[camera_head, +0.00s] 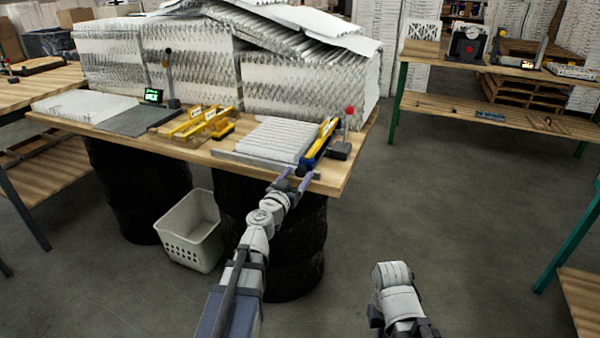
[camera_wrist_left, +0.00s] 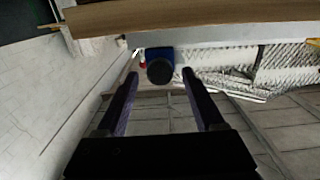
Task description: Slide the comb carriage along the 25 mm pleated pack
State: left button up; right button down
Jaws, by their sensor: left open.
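The white pleated pack (camera_head: 270,138) lies flat near the right end of the wooden table. A blue and yellow bar (camera_head: 320,142), apparently the comb carriage, lies along its right edge. My left gripper (camera_head: 297,176) is open and empty at the table's front edge, just in front of the near end of that bar. In the left wrist view, a blue block with a round black end (camera_wrist_left: 160,71) shows between the tips of my left gripper (camera_wrist_left: 160,76); contact cannot be told. My right arm shows at the lower right, but its gripper is out of view.
A red-knobbed stand (camera_head: 342,150) is right of the bar. Yellow tools (camera_head: 205,124) lie left of the pack, and large pleated stacks (camera_head: 300,88) fill the table's back. A white basket (camera_head: 193,232) stands below. The floor to the right is clear.

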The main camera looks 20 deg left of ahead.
pick_arm(q)
jog(key=s, duration=0.5)
jog(key=shift+a, duration=0.2)
jog(key=s+d+f+m+g+h, duration=0.1)
jog(key=d+f+m+g+h, duration=0.3)
jog(key=d, duration=0.8)
jog(key=s+d+f+m+g, duration=0.2)
jog(key=s+d+f+g, duration=0.8)
jog(key=s+d+f, duration=0.25)
jog(key=s+a+f+n+g+y, duration=0.3)
jog(key=s+a+f+g+y, duration=0.15)
jog(key=s+y, duration=0.4)
notch_tip(320, 180, up, 12)
jog(key=s+h+p, duration=0.1)
jog(key=p, duration=1.2)
jog(key=shift+s+a+h, duration=0.25)
jog(key=shift+a+h, duration=0.1)
jog(key=shift+a, duration=0.05)
